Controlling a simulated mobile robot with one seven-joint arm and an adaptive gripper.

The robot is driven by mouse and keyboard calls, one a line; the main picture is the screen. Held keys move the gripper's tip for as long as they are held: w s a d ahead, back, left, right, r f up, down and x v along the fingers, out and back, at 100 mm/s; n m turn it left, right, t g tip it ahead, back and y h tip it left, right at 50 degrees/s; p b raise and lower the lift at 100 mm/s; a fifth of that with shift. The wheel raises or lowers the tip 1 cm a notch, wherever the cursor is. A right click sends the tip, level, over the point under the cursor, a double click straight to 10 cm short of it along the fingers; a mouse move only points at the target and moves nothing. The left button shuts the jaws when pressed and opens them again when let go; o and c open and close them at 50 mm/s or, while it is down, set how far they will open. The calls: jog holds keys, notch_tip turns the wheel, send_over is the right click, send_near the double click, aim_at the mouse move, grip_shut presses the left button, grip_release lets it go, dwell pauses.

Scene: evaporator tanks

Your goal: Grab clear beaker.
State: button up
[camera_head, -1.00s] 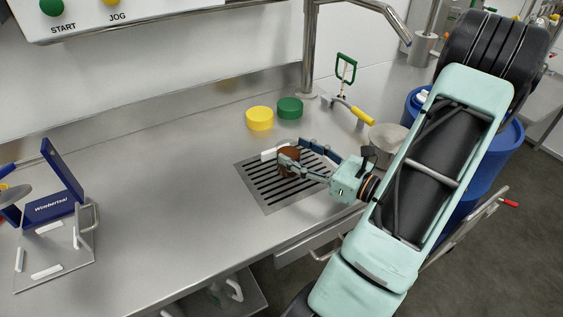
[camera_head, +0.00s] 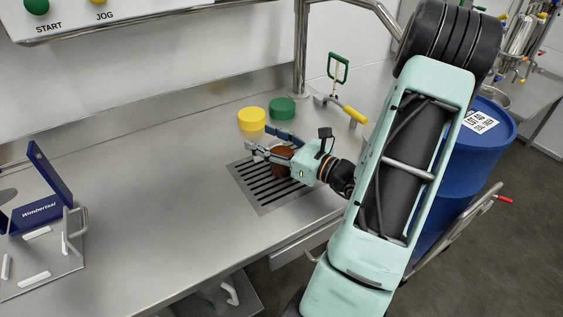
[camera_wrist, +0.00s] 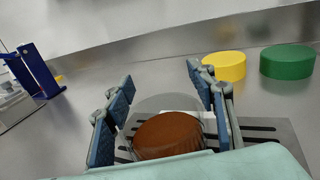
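The clear beaker (camera_wrist: 168,103) with brown contents stands over the slotted drain grate. Its see-through wall is faint in the wrist view, and the brown contents also show in the head view (camera_head: 281,156). My gripper (camera_head: 258,139) is open, with one blue-padded finger on each side of the beaker. In the wrist view, the brown contents lie between the fingers (camera_wrist: 160,76), close to the right one. I cannot tell whether either finger touches the clear wall.
The drain grate (camera_head: 262,196) is set in the steel counter. A yellow disc (camera_head: 251,119) and a green disc (camera_head: 283,108) stand behind it, near the tap post (camera_head: 300,50). A yellow-handled tool (camera_head: 352,113) lies to the right. The counter's left middle is clear.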

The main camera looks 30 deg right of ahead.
jog(key=c, duration=1.2)
grip_shut()
jog(key=shift+r, duration=0.1)
